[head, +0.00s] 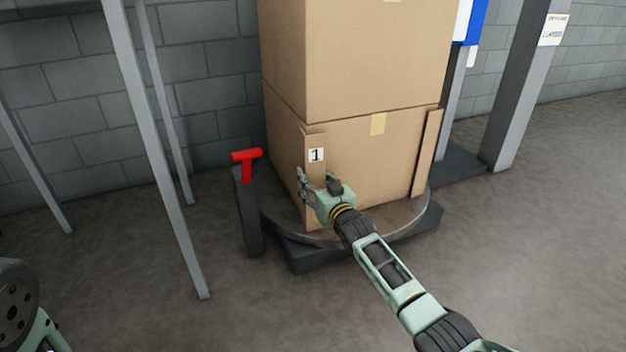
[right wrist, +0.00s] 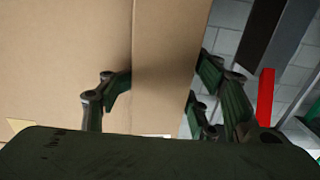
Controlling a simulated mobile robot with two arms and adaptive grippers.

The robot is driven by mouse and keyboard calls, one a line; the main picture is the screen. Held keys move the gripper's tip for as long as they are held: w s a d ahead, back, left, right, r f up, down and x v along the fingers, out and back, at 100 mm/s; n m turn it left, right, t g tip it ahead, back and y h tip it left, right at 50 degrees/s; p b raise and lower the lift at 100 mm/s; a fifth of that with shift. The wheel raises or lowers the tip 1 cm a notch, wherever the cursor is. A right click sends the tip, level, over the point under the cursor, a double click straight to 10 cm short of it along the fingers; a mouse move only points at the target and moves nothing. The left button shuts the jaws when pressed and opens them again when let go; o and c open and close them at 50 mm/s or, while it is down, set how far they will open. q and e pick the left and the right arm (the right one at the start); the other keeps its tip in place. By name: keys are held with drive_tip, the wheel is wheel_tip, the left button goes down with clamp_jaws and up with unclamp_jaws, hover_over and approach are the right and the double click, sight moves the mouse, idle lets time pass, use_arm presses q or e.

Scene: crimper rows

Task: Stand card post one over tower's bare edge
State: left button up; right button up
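Card post one (head: 316,142), a brown cardboard angle with a white "1" label, stands upright at the near left edge of the lower box of the cardboard tower (head: 370,160). My right gripper (head: 316,186) is around the post below the label, its fingers on both sides. In the right wrist view the fingers (right wrist: 165,88) press against both sides of the post (right wrist: 165,60). Whether the post sits flush against the boxes is hard to tell. A similar post (head: 426,152) stands at the tower's right edge. My left gripper is out of view.
The tower stands on a round turntable (head: 400,222) over a dark base. A red T-shaped handle (head: 246,163) on a dark post is close on the left. Grey uprights (head: 160,150) stand further left. The floor in front is clear.

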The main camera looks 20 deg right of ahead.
drive_tip(key=shift+o, duration=1.2)
drive_tip(key=shift+a+r, duration=0.1)
drive_tip(key=shift+a, duration=0.15)
drive_tip(key=shift+a, duration=0.1)
drive_tip(key=shift+s, duration=0.2)
drive_tip(key=s+d, duration=0.1)
drive_tip(key=s, duration=1)
drive_tip(key=shift+s+d, duration=0.15)
drive_tip(key=shift+s, duration=0.1)
